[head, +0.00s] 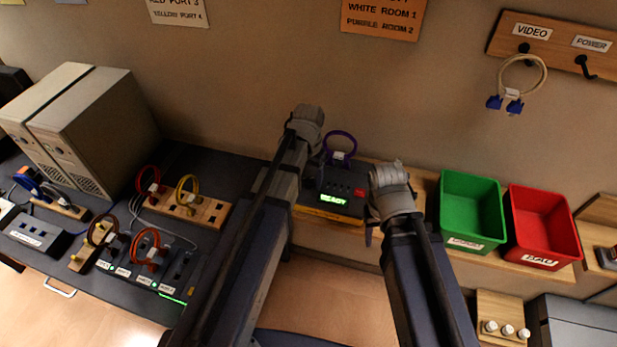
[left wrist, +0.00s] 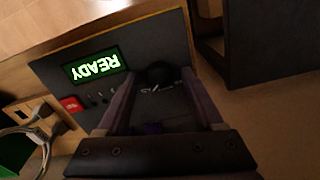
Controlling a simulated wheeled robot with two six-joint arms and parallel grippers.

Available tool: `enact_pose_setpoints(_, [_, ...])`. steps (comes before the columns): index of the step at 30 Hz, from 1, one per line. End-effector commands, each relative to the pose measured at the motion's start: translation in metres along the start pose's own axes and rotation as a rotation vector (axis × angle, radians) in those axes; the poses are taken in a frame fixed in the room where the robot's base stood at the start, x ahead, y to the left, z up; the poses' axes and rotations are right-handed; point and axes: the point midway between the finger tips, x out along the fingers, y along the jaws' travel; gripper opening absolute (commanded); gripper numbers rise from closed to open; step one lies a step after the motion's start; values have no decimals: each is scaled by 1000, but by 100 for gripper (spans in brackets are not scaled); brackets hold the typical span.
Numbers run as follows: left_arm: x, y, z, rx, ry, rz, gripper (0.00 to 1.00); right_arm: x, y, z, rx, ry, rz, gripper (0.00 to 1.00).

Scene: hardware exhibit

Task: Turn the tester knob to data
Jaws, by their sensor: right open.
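The tester (head: 327,214) is a dark box with a yellow lower edge on the back bench. Its green display (head: 333,199) reads READY and shows upside down in the left wrist view (left wrist: 91,65). A round dark knob (left wrist: 158,74) sits on the panel near small lettering, too dark to read. My left gripper (left wrist: 160,80) is open, its fingertips on either side of the knob. I cannot tell whether they touch it. In the head view my left arm hides the knob. My right gripper (head: 369,237) is open and empty in front of the tester's right side.
A purple cable (head: 341,147) stands behind the tester. Green (head: 472,203) and red (head: 543,222) bins are to the right. Coloured cables and a wooden port block (head: 190,207) lie on the dark left bench. A video cable (head: 517,88) hangs on the wall.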

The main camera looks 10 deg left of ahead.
Motion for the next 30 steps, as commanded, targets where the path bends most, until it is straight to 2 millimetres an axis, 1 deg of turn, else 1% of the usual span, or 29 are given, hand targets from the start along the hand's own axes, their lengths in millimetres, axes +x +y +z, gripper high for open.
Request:
enact_pose_setpoints(8, [-1,0,0,0,0,0,68,-1,0,0,0,0,0,50])
enact_pose_setpoints(13, [-10,0,0,0,0,0,68,-10,1,1,0,0,0,50])
enact_pose_setpoints(17, [-23,0,0,0,0,0,68,-23,2,1,-1,0,0,50])
enact_pose_setpoints(27, [-69,0,0,0,0,0,68,-68,6,4,0,0,0,50])
enact_pose_setpoints(30, [-77,0,0,0,0,0,68,-76,7,4,2,0,-1,50])
